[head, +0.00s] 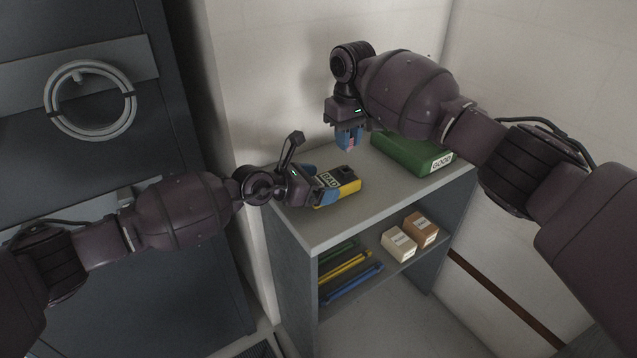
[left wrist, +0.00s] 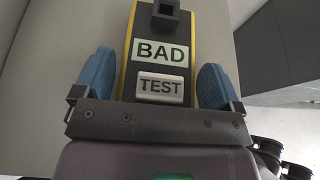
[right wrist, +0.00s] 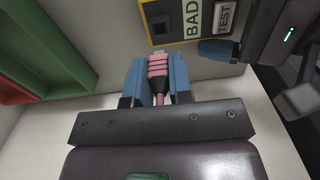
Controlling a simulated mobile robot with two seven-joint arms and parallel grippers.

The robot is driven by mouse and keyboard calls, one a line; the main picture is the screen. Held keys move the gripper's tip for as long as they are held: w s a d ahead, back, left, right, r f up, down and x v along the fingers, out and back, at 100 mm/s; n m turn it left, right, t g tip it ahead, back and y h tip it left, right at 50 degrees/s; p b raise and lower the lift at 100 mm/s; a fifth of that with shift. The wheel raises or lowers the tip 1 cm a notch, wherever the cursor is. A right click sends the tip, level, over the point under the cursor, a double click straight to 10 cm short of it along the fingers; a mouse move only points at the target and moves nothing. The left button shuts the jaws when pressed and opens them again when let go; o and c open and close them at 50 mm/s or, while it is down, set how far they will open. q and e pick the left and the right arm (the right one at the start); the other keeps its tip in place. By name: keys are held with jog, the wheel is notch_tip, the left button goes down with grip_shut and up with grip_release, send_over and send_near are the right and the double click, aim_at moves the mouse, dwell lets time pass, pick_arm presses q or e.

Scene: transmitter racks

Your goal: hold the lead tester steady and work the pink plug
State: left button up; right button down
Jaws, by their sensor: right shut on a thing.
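The lead tester (head: 345,187) is a yellow and black box lying on the shelf top, with BAD and TEST labels and a square black socket at one end. The left wrist view shows its face (left wrist: 158,72). My left gripper (head: 325,190) has its blue fingers on either side of the tester, with a narrow gap showing at the left finger; it looks open. My right gripper (head: 349,138) is shut on the pink plug (right wrist: 157,68), above the shelf top and behind the tester. The plug is apart from the socket, which shows in the right wrist view (right wrist: 160,28).
A green GOOD bin (head: 408,152) stands at the back right of the shelf top (head: 390,190); a red edge (right wrist: 12,90) shows beside it. The lower shelf holds two small boxes (head: 410,238) and several coloured rods (head: 348,272). A dark cabinet (head: 90,170) stands left.

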pick_arm(q)
jog(key=shift+o, duration=0.7)
jog(key=shift+a, duration=0.1)
